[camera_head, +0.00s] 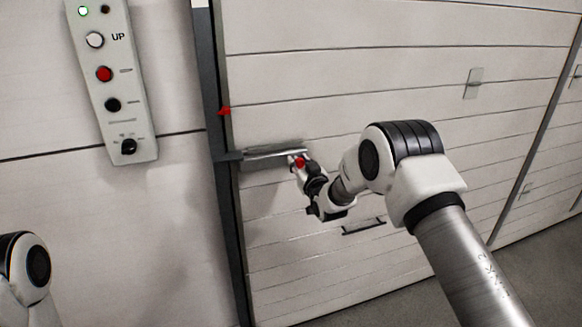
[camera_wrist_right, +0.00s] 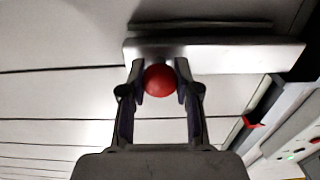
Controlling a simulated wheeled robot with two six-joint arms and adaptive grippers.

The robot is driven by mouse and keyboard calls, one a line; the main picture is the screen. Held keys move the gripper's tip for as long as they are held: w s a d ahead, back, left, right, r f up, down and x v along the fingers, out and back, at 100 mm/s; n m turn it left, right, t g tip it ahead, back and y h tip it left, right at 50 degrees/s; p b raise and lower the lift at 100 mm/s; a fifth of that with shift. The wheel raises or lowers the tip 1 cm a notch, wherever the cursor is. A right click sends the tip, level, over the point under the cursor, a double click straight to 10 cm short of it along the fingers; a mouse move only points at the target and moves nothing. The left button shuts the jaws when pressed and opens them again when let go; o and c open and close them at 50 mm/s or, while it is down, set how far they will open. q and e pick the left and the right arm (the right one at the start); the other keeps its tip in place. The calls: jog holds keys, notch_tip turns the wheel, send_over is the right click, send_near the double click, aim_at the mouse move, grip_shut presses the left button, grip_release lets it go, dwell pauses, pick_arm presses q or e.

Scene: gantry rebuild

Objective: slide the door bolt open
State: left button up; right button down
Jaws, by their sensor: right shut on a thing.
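The door bolt (camera_head: 268,152) is a grey metal bar lying across the left edge of the white slatted door (camera_head: 330,90). Its left end reaches over the dark door post (camera_head: 222,180). A red ball knob (camera_head: 300,162) sits at its right end. My right gripper (camera_head: 301,165) is at the knob. In the right wrist view, the fingers of my right gripper (camera_wrist_right: 160,82) are shut on the red knob (camera_wrist_right: 159,80), with the bolt housing (camera_wrist_right: 215,55) just beyond. My left gripper is out of view; only part of my left arm shows at the lower left.
A control panel (camera_head: 117,85) with several buttons and a lit green lamp hangs on the wall left of the post. A small red marker (camera_head: 225,111) sits on the post above the bolt. A dark handle (camera_head: 363,227) is lower on the door. The grey floor is at lower right.

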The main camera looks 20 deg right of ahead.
jog(key=d, duration=0.3)
jog(key=shift+w+d+r+b, duration=0.1)
jog(key=shift+d+b, duration=0.05)
jog(key=shift+b, duration=0.15)
jog(key=c, duration=1.2)
grip_release()
jog(key=o, duration=0.4)
jog(key=shift+d, duration=0.15)
jog(key=shift+c, duration=0.2)
jog(key=shift+d, duration=0.15)
jog(key=s, duration=1.2)
jog(key=shift+d, duration=0.15)
